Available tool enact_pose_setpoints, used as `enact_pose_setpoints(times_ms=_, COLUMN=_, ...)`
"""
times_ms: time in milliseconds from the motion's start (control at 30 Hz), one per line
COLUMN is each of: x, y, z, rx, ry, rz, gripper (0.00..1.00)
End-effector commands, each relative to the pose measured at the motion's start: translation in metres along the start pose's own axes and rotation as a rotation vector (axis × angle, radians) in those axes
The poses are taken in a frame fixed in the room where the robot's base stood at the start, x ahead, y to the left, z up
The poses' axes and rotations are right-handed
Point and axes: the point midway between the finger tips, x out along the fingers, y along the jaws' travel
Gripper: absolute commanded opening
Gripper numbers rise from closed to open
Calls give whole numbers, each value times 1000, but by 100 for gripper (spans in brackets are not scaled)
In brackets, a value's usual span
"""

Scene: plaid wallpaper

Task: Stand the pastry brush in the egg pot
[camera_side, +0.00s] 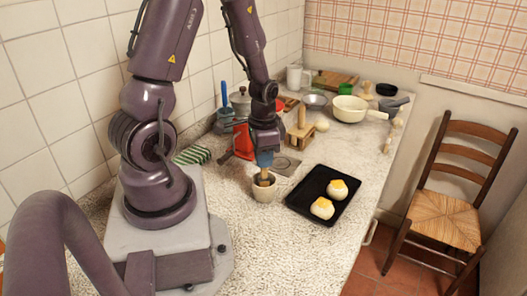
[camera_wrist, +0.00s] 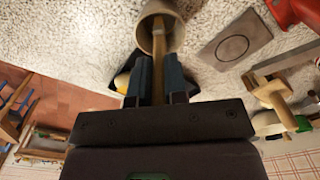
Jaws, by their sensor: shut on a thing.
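The egg pot (camera_side: 264,192) is a small beige cup standing on the speckled counter, left of the black tray. My gripper (camera_side: 264,160) is directly above it, pointing down, with its fingers shut on the pastry brush (camera_side: 264,178). The brush is a tan wooden stick, roughly upright, with its lower part inside the pot's mouth. In the wrist view the brush (camera_wrist: 158,45) runs from between the two dark fingers into the pot (camera_wrist: 172,12). The brush's far end is hidden inside the pot, so I cannot tell whether it touches the bottom.
A black tray (camera_side: 301,203) with two glazed buns is close on the right. A square metal plate (camera_side: 287,165) lies behind the pot. A wooden stand (camera_side: 299,137), a cream pan (camera_side: 349,108) and a red container (camera_side: 243,141) are farther back. The counter in front is clear.

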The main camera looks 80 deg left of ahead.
Motion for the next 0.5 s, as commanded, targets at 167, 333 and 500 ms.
enact_pose_setpoints(times_ms=167, x=1, y=0, z=0, rx=0, ry=0, rz=0, gripper=0)
enact_pose_setpoints(times_ms=333, x=1, y=0, z=0, rx=0, ry=0, rz=0, gripper=20)
enact_pose_setpoints(times_ms=500, x=1, y=0, z=0, rx=0, ry=0, rz=0, gripper=43)
